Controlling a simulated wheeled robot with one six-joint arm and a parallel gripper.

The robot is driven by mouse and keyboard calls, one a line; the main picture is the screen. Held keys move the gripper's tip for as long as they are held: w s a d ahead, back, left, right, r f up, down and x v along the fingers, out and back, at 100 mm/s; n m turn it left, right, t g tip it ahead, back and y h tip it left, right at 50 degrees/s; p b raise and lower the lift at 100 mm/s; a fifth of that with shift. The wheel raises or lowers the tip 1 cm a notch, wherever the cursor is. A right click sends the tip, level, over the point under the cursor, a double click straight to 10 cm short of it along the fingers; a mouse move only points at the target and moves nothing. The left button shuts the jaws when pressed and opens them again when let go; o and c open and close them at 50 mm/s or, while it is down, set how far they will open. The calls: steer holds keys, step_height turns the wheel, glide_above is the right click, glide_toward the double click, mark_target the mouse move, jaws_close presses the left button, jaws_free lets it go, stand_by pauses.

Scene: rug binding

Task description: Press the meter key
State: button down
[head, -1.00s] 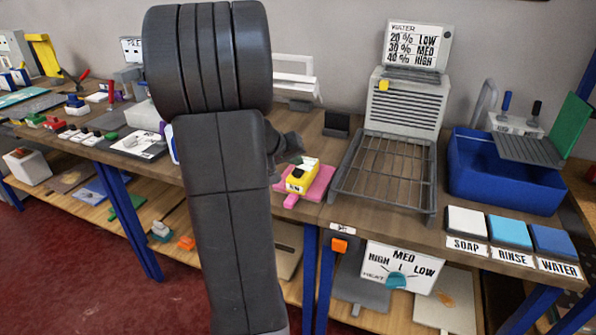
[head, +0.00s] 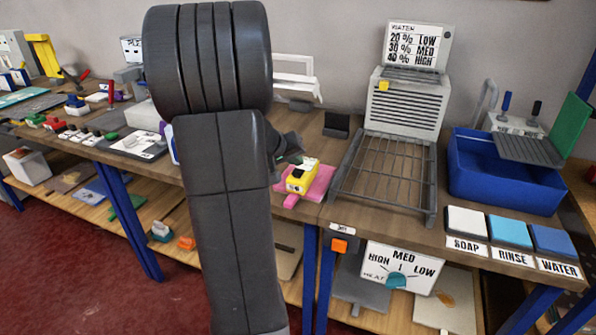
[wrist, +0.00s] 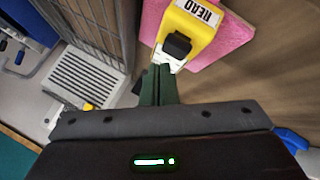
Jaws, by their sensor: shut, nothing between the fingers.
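The yellow meter (head: 302,177) sits on a pink pad (head: 321,187) near the front edge of the bench. In the wrist view the meter (wrist: 206,40) has a label reading READ, a raised black key (wrist: 177,45) and a white patch beside the key. My gripper (wrist: 163,68) is shut and empty, its green fingers together. The fingertips appear over the white patch, just beside the black key; I cannot tell whether they touch it. In the head view my gripper (head: 296,158) is close above and left of the meter, partly hidden by my arm.
A wire rack (head: 384,172) stands right of the meter, with a grey heater-like unit (head: 405,103) behind it. A blue tub (head: 505,183) and SOAP, RINSE and WATER pads (head: 510,232) are further right. Several small tools crowd the bench to the left.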

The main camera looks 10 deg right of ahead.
mark_target(296, 173)
steer(key=shift+f, duration=0.2)
steer(key=shift+f+b, duration=0.25)
steer(key=shift+b, duration=0.55)
steer(key=shift+f+b, duration=0.55)
steer(key=shift+b, duration=0.2)
stand_by(0.5)
steer(key=shift+r, duration=0.1)
steer(key=shift+r+p, duration=0.5)
steer(key=shift+r, duration=0.35)
steer(key=shift+r+p, duration=1.55)
steer(key=shift+r, duration=1)
steer(key=shift+f, duration=0.15)
